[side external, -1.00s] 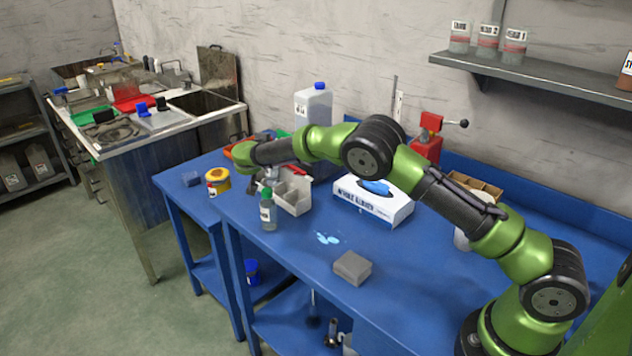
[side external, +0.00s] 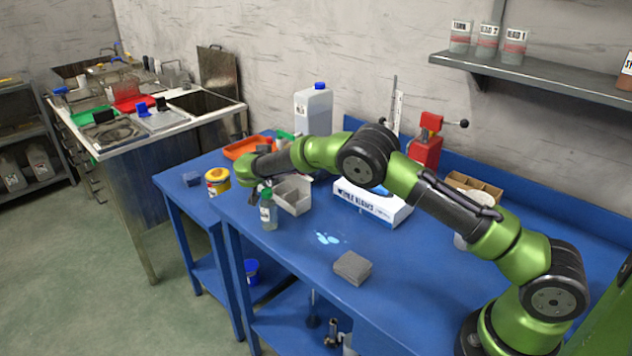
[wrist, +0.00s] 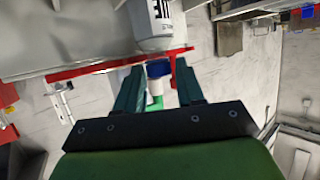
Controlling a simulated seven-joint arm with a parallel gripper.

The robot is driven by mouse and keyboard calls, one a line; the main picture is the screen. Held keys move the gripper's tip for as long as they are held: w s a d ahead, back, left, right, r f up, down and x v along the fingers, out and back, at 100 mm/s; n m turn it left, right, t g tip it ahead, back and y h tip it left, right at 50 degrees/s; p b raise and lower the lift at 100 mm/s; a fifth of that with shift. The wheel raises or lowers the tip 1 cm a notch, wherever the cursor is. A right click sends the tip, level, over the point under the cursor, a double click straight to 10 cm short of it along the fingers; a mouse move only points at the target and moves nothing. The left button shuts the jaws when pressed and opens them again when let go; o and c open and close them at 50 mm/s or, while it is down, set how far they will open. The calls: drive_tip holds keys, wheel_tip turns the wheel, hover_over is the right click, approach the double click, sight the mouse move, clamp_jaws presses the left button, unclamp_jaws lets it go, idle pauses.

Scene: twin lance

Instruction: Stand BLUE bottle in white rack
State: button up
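My gripper (wrist: 159,68) has its two fingers apart in the wrist view. A blue piece (wrist: 158,69) with a white part below it shows between them. A strip of background shows beside the right finger. I cannot tell whether the blue piece is the blue bottle or something farther off. In the side view the wrist hangs low behind a green-capped clear bottle (side external: 268,212), and the fingers are mostly hidden. The pale compartment rack (side external: 291,202) stands just right of that bottle. I cannot make out a blue bottle in the side view.
A big blue-capped jug (side external: 313,112), an orange tray (side external: 248,147) and a yellow tin (side external: 218,181) stand near the wrist. A glove box (side external: 372,205) is to the right.

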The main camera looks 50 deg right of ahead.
drive_tip(key=v, duration=1.1)
drive_tip(key=s+d+r+n+g+y, duration=0.1)
drive_tip(key=s+d+r+g+y, duration=0.2)
drive_tip(key=s, duration=0.6)
drive_tip(key=s+d+r+g+y, duration=0.1)
drive_tip(key=s+d+r+y, duration=0.15)
drive_tip(key=s+r, duration=0.5)
drive_tip(key=s+a+n+t+y, duration=0.1)
drive_tip(key=s+a+n+y, duration=0.1)
drive_tip(key=s, duration=0.8)
drive_tip(key=s+a+n+t+y, duration=0.2)
drive_tip(key=s+a+n+y, duration=0.1)
drive_tip(key=s, duration=0.8)
drive_tip(key=shift+a+r+y, duration=0.15)
drive_tip(key=shift+a+y, duration=0.45)
drive_tip(key=shift+y, duration=0.45)
